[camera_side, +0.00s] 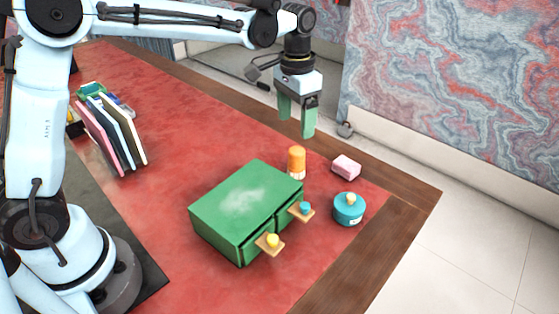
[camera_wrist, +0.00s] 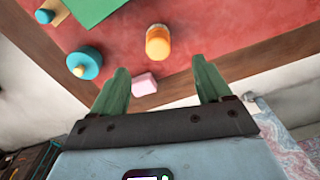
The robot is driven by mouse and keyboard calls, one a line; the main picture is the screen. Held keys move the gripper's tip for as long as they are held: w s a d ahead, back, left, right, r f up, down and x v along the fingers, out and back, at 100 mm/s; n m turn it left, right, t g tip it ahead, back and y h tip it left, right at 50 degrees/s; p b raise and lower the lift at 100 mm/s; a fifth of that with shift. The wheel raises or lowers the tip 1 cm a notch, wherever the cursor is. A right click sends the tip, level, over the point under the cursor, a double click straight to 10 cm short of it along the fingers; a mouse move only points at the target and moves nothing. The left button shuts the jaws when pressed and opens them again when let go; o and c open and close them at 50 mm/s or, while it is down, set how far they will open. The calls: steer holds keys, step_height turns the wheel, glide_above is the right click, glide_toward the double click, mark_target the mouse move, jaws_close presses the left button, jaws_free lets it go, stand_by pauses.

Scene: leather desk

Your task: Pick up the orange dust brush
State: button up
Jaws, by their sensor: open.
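The orange dust brush (camera_side: 296,160) stands upright on the red leather desk top, behind the right end of the green drawer box. It has an orange upper part and a pale lower band. In the wrist view the brush (camera_wrist: 158,42) lies beyond the fingertips, roughly midway between them. My gripper (camera_side: 297,125) is open and empty, with green fingers pointing down. It hangs above the desk near the brush, apart from it. Both fingers of my gripper (camera_wrist: 163,78) show in the wrist view with a gap between them.
A green drawer box (camera_side: 240,200) with two knobbed drawers stands beside the brush. A pink block (camera_side: 346,167) and a round teal pot (camera_side: 348,209) sit to its right. Upright books (camera_side: 110,135) stand at the left. The desk's wooden edge (camera_side: 400,225) runs close behind.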

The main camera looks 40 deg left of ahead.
mark_target(298, 150)
steer(key=shift+w+d+f, duration=0.1)
steer(key=shift+w+f, duration=0.15)
steer(key=shift+f, duration=0.3)
step_height(298, 150, down, 12)
steer(key=shift+w+d+r, duration=0.1)
steer(key=shift+d+r, duration=0.05)
steer(key=shift+r, duration=0.1)
steer(key=shift+c, duration=0.3)
steer(key=c, duration=1.2)
steer(key=shift+r, duration=0.65)
step_height(298, 150, up, 3)
steer(key=shift+f, duration=0.1)
steer(key=s+d+r, duration=0.7)
steer(key=d, duration=0.2)
steer(key=shift+s+d, duration=0.1)
